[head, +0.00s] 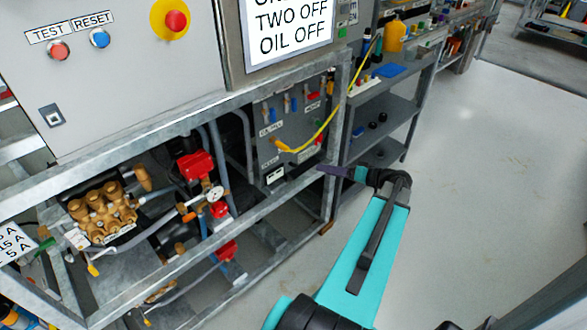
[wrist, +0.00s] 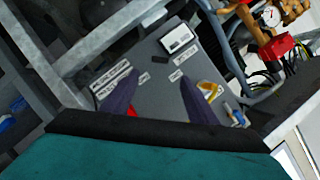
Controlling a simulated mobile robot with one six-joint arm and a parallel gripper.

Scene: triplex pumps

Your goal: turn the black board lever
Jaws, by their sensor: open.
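The grey board (head: 265,125) is set inside the metal frame and carries small blue, red and yellow levers and white labels. It also fills the middle of the wrist view (wrist: 155,62). A dark strip (head: 301,167) shows low on the board beside my fingers in the head view; I cannot tell whether it is the black lever. No black lever is clear in the wrist view. My gripper (head: 322,168) is at the board's lower right. In the wrist view its two purple fingers (wrist: 160,82) are apart, with nothing seen held between them.
Galvanised frame bars (head: 215,100) run above and below the board. A yellow hose or cable (head: 325,125) crosses in front of it. Brass pump parts (head: 103,210) and red valves (head: 195,166) stand to the left. Grey shelves (head: 385,125) stand to the right, with open floor (head: 480,170) beyond.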

